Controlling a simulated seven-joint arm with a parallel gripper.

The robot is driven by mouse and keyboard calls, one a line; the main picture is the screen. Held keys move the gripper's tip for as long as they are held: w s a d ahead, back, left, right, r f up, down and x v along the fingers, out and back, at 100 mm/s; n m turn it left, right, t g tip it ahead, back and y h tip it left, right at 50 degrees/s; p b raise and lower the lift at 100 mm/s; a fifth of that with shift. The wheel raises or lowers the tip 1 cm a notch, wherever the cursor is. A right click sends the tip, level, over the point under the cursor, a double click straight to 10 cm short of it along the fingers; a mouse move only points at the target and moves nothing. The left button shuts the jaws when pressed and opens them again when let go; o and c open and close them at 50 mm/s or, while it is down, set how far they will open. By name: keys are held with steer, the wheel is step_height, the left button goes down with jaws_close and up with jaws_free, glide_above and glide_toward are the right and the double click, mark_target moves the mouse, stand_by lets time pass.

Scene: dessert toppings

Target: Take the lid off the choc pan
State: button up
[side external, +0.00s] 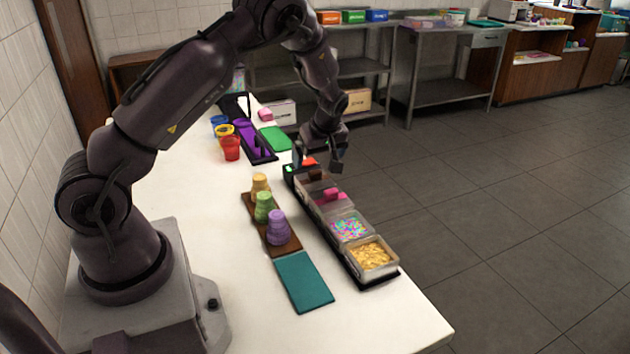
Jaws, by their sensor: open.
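A pan with a brown block-like handle on top (315,175), which looks like the choc pan with its lid on, sits near the far end of a black rack (384,281). My gripper (318,166) points down, open and seemingly empty, above the far end of the rack, close to the brown handle. Whether it touches the handle cannot be told from this view. The gripper partly hides red and green items at the rack's far end.
The rack also holds a pan with a pink handle (331,195), a sprinkles pan (350,227) and a pan of yellow flakes (371,254). Several cups (264,208) stand on a brown board. A teal mat (304,281) lies nearby. The white table's (390,325) near end is clear.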

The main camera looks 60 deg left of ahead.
mark_target(314, 170)
steer(key=shift+x, duration=3.6)
steer(key=shift+w, duration=0.15)
steer(key=c, duration=0.7)
steer(key=shift+o, duration=0.2)
steer(key=shift+r, duration=0.15)
